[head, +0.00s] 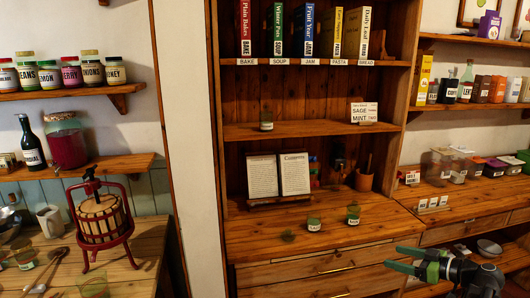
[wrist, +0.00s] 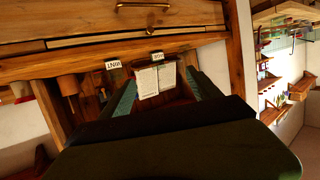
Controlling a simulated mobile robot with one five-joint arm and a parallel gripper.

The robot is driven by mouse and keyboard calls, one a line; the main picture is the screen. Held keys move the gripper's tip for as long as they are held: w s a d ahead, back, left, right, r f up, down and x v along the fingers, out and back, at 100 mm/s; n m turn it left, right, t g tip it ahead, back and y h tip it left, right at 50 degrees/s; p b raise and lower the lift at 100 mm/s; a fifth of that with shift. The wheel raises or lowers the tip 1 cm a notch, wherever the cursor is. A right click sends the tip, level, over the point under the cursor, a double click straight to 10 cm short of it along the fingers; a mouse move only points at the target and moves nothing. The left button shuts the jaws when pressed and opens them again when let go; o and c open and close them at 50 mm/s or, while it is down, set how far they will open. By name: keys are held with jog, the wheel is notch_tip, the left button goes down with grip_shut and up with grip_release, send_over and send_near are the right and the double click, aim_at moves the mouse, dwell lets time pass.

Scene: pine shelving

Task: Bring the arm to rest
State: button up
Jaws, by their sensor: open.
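My gripper (head: 402,259) is at the lower right of the head view, in front of the pine cabinet's drawers. Its two green fingers point left and stand apart, with nothing seen between them. In the wrist view my gripper (wrist: 165,92) shows as two teal fingers spread on either side of a dark body. A pale printed card (wrist: 156,80) appears beyond the gap between them, and I see no contact with it. The dark body hides much of the lower wrist view.
The cabinet counter (head: 275,245) holds small green-topped jars (head: 353,215) and an open book (head: 278,175). A closed drawer (head: 320,268) lies below. A red press (head: 100,217) stands on the left table. Containers (head: 460,165) line the right counter.

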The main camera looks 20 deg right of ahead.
jog(key=w+a+f+n+g+y+p, duration=0.15)
jog(key=w+a, duration=0.25)
jog(key=a, duration=0.6)
jog(key=w+a+n+g+y, duration=0.1)
jog(key=w+a+n+g, duration=0.2)
jog(key=a, duration=0.6)
jog(key=w+a+f+n+g+y+p, duration=0.1)
jog(key=w+a+g, duration=0.1)
jog(key=w+a, duration=0.6)
jog(key=s+a+f+m+g+h+p, duration=0.1)
jog(key=s+a+f+g+h, duration=0.3)
jog(key=a, duration=0.8)
jog(key=s+a+f+m+g+h, duration=0.25)
jog(key=s+a+f, duration=0.25)
jog(key=a, duration=0.7)
jog(key=d+f+m+h, duration=0.1)
jog(key=d+m+h, duration=0.2)
jog(key=d+m, duration=0.4)
jog(key=shift+s+d+f+h, duration=0.3)
jog(key=shift+s+d, duration=0.15)
jog(key=shift+d, duration=0.2)
